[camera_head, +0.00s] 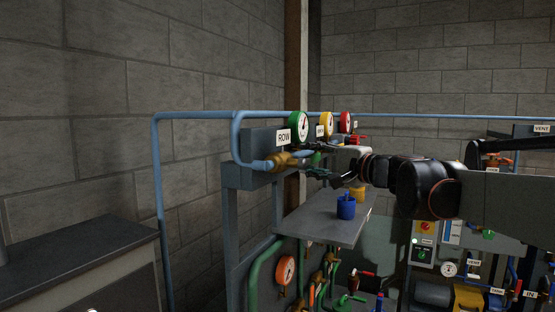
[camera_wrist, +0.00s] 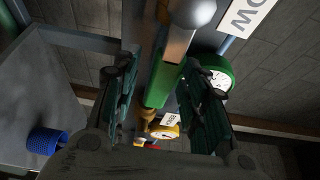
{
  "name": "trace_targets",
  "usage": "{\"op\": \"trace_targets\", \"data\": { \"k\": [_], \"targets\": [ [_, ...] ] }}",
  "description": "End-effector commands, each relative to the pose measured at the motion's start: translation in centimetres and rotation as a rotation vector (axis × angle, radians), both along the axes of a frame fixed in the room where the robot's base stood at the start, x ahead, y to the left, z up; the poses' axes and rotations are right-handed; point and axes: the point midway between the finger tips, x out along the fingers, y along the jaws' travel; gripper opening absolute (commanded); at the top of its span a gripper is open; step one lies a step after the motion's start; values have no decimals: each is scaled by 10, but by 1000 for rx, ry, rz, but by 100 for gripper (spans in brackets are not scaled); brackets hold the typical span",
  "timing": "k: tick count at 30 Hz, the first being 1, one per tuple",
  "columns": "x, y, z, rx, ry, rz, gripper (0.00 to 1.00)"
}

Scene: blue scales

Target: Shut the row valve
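The ROW label (camera_head: 284,136) is on a grey panel beside a green-rimmed gauge (camera_head: 298,122); this gauge also shows in the wrist view (camera_wrist: 219,78). Below the label, a brass valve body (camera_head: 283,161) joins a blue pipe. A green lever (camera_wrist: 162,86) shows in the wrist view, with a pale section and a grey rounded end near the top edge. My gripper (camera_head: 308,160) is just right of the brass body. Its two dark fingers are spread either side of the green lever in the wrist view (camera_wrist: 162,76). I cannot tell whether they touch it.
Yellow (camera_head: 327,123) and red (camera_head: 345,122) gauges stand in line behind. A dark-topped cabinet (camera_head: 75,262) is at left.

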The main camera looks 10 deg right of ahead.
Motion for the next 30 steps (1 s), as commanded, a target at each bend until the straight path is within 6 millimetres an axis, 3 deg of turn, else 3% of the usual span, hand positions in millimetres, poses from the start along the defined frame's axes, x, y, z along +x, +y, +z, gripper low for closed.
{"op": "trace_targets", "data": {
  "k": [3, 8, 9, 20, 30],
  "targets": [
    [0, 0, 0, 0, 0, 0, 38],
    [0, 0, 0, 0, 0, 0, 1],
    [0, 0, 0, 0, 0, 0, 0],
    [0, 0, -2, 19, 26, 1, 0],
    [-2, 2, -19, 142, 197, 3, 0]
  ]
}}
